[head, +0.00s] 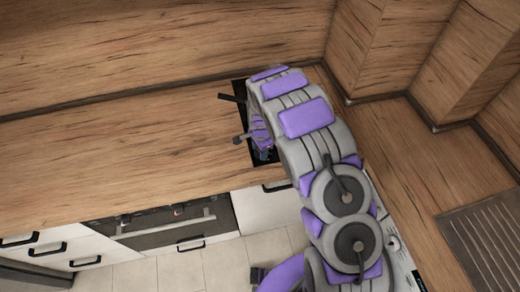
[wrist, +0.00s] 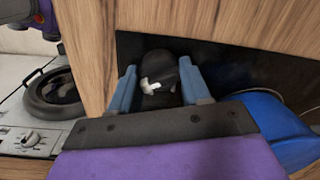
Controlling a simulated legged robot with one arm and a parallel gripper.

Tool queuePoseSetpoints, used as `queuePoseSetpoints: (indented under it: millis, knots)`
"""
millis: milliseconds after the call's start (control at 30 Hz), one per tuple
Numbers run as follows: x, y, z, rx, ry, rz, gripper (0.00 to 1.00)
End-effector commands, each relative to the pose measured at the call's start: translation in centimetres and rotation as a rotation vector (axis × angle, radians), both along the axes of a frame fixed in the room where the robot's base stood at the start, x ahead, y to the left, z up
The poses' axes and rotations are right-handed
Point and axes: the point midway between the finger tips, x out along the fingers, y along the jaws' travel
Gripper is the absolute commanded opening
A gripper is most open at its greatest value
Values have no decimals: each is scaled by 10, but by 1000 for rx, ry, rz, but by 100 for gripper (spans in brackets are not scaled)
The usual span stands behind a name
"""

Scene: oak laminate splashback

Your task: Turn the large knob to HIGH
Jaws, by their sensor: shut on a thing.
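In the wrist view, a dark rounded knob (wrist: 158,75) with a white mark on it sits between the two blue-grey fingers of my gripper (wrist: 160,86). The fingers are on either side of it and shut on it. The knob is in front of a black panel (wrist: 240,62). No HIGH lettering is readable, so its setting cannot be told. In the head view my gripper (head: 262,153) is mostly hidden under my arm, over the black panel (head: 242,92) at the counter. The knob is hidden there.
The wood counter (head: 130,150) is clear to the left. A white appliance (wrist: 12,137) with a round black plate (wrist: 55,95) and a small white dial (wrist: 33,138) shows at the left of the wrist view. A ribbed drainboard (head: 490,235) lies at right. An oven (head: 175,225) is below the counter.

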Motion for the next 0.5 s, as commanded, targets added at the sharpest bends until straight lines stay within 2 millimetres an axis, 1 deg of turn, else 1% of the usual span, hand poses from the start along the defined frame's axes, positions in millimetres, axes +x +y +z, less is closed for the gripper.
queuePoseSetpoints:
  millis: [367, 400, 500]
  knots:
    - [1, 1, 1, 3, -4, -7, 16]
    - [1, 1, 1, 3, -4, -7, 48]
    - [1, 1, 1, 3, -3, -7, 57]
